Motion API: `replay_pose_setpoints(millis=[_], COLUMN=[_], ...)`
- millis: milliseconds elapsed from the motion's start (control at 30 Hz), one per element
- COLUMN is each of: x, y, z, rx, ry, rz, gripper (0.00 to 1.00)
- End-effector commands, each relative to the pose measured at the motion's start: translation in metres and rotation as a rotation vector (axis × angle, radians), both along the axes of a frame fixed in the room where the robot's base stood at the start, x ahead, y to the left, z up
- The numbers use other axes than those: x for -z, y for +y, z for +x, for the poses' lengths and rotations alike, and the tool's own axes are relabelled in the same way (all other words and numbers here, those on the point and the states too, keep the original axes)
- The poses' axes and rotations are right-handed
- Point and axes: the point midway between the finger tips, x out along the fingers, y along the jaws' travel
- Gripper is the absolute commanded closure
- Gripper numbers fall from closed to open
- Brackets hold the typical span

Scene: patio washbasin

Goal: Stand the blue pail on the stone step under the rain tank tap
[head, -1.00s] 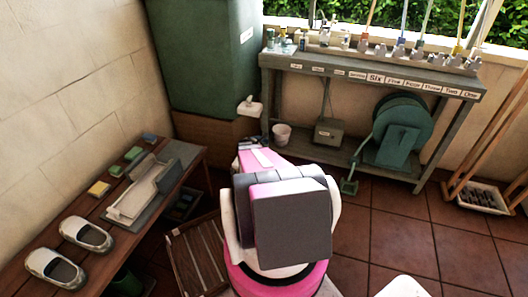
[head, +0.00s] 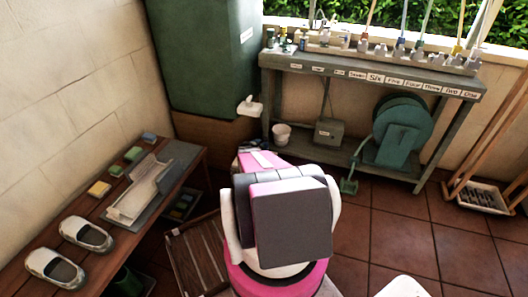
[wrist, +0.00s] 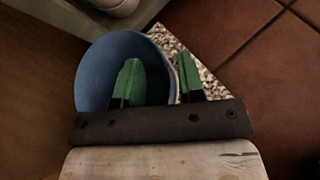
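The blue pail (wrist: 92,72) shows in the wrist view with its mouth toward the camera. It appears to stand on a pebbled stone surface (wrist: 212,86), likely the step; its base is hidden. My gripper (wrist: 158,78) has green fingers set apart, one inside the pail's mouth and one outside, with the rim between them. I see no clear grip on the rim. In the head view the pail is hidden behind my arm. The green rain tank (head: 205,55) stands at the back, with its whitish tap (head: 249,106) low on its right side.
A wooden bench (head: 45,225) with slippers (head: 86,235) and a washboard (head: 140,190) runs along the left.

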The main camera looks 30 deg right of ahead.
Motion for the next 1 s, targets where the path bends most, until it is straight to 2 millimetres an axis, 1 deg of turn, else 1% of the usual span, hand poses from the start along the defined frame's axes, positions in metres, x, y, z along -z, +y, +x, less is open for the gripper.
replay_pose_setpoints(millis=[167,300,500,600,767,833,933,967,1000], x=[-0.015,-0.03,-0.048,-0.054,-0.06,-0.066,-0.083,-0.09,-0.1], y=[0.024,0.048,0.078,0.088,0.098,0.104,0.119,0.125,0.136], z=[-0.007,-0.013,-0.019,-0.021,-0.024,-0.027,-0.038,-0.042,-0.049], rx=[-0.002,-0.003,-0.002,-0.001,0.003,0.023,0.093,0.123,0.169], ry=[-0.001,-0.001,-0.001,-0.001,-0.004,-0.024,-0.089,-0.118,-0.16], rz=[0.001,-0.001,0.001,0.0,0.003,0.02,0.077,0.102,0.141], gripper=[0.64,0.64,0.64,0.64,0.64,0.64,0.64,0.64,0.64])
